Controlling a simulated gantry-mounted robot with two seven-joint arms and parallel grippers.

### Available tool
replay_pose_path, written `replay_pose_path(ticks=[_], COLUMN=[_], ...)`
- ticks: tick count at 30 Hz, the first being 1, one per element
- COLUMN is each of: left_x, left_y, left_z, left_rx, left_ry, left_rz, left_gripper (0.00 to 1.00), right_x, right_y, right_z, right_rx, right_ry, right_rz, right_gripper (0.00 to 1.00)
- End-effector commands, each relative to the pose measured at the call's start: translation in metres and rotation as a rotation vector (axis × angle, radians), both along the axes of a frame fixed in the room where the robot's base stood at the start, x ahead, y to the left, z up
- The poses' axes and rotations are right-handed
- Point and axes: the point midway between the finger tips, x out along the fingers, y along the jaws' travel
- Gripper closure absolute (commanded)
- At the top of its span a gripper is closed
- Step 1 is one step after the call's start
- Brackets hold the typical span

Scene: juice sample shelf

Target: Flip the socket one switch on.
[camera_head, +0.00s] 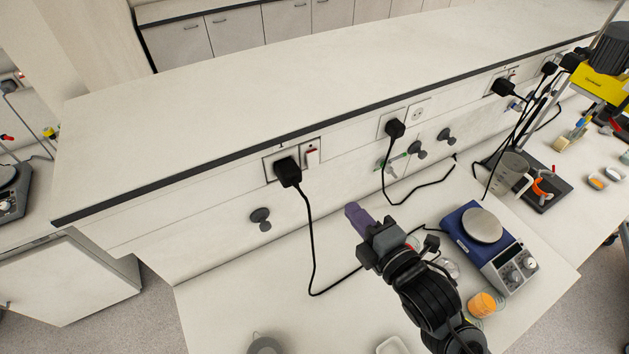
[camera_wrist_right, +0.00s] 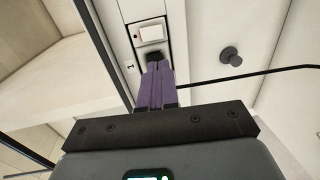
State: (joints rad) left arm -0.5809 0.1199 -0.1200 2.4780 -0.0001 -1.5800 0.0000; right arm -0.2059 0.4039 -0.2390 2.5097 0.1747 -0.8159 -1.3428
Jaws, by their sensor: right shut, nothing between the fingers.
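The socket with a black plug (camera_head: 288,171) is on the upright panel under the raised shelf. Its white rocker switch (camera_head: 312,158) is just right of the plug and shows a little red. In the right wrist view the white switch (camera_wrist_right: 151,32) is at the top, with the dark plug (camera_wrist_right: 154,59) below it and a small "1" label on the panel beside them. My right gripper (camera_head: 356,212) has purple fingers, shut and empty. It is right of and below the switch in the head view, apart from it. In the wrist view its fingertips (camera_wrist_right: 158,66) overlap the plug's lower edge. My left gripper is not in view.
A black cord hangs from the plug onto the bench (camera_head: 240,304). Another plug (camera_head: 395,128) and dark round knobs (camera_head: 261,217) stick out of the panel. A blue hotplate (camera_head: 478,238) stands right of my arm. The shelf edge overhangs the sockets.

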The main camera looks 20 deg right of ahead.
Motion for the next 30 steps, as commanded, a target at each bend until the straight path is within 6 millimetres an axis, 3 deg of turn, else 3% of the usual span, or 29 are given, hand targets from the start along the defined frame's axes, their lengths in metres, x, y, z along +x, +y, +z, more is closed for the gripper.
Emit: replay_pose_path(ticks=[13, 19, 26, 27, 30], left_x=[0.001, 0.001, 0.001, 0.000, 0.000], left_y=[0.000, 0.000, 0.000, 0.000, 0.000], left_z=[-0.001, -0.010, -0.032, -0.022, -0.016], left_rx=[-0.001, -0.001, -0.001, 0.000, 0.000], left_ry=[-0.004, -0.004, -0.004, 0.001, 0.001], left_rz=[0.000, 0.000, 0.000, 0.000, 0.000], left_gripper=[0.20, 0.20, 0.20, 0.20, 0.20], right_x=[0.001, 0.008, 0.029, 0.038, 0.058], right_y=[0.000, 0.001, 0.004, 0.005, 0.008], right_z=[0.001, -0.002, -0.006, -0.001, -0.003], right_rx=[0.001, 0.000, 0.001, 0.002, 0.003], right_ry=[-0.005, -0.008, -0.011, -0.006, -0.005], right_rz=[-0.001, 0.000, -0.002, -0.002, -0.002], right_gripper=[1.00, 1.00, 1.00, 1.00, 1.00])
